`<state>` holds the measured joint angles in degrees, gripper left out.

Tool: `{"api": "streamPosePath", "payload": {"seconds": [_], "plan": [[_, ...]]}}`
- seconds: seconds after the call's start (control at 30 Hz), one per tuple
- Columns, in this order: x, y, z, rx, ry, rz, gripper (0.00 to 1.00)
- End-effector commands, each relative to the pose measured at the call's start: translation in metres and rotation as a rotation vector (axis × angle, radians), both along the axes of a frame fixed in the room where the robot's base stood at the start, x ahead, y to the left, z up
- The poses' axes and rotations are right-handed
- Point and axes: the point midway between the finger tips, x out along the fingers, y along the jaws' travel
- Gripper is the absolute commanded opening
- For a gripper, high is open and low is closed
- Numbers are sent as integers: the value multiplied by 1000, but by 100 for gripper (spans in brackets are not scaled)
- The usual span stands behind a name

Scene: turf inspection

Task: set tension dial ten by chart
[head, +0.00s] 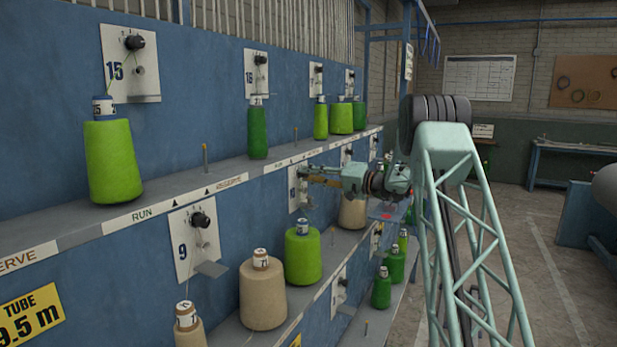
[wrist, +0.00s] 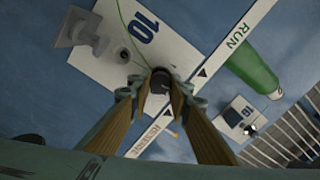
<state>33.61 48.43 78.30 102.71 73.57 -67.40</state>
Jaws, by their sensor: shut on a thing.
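The dial plate numbered 10 (wrist: 125,45) is a white panel on the blue wall. Its black dial knob (wrist: 160,78) sits between my two fingertips in the wrist view. My gripper (wrist: 160,92) is shut on this knob; the fingers hide its sides and any pointer or scale marks. In the head view, my gripper (head: 304,175) reaches from the right to the plate (head: 293,196) on the lower row, and the knob is hidden there. A white chart (head: 479,77) hangs on the far wall, too small to read.
Plate 15 (head: 131,66) and plate 9 (head: 195,240) carry similar black dials. A ledge (head: 150,207) marked RUN and RESERVE holds green cones (head: 112,160). Tan cones (head: 263,292) stand on the lower ledge. The floor (head: 535,260) at right is open.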

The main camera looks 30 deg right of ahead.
Motion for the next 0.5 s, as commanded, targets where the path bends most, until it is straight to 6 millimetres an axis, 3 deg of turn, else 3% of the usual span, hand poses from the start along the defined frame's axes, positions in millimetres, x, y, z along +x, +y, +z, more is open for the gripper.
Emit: {"api": "streamPosePath", "payload": {"seconds": [0.5], "plan": [[0, 0, -1, 332, 241, 0, 8]]}}
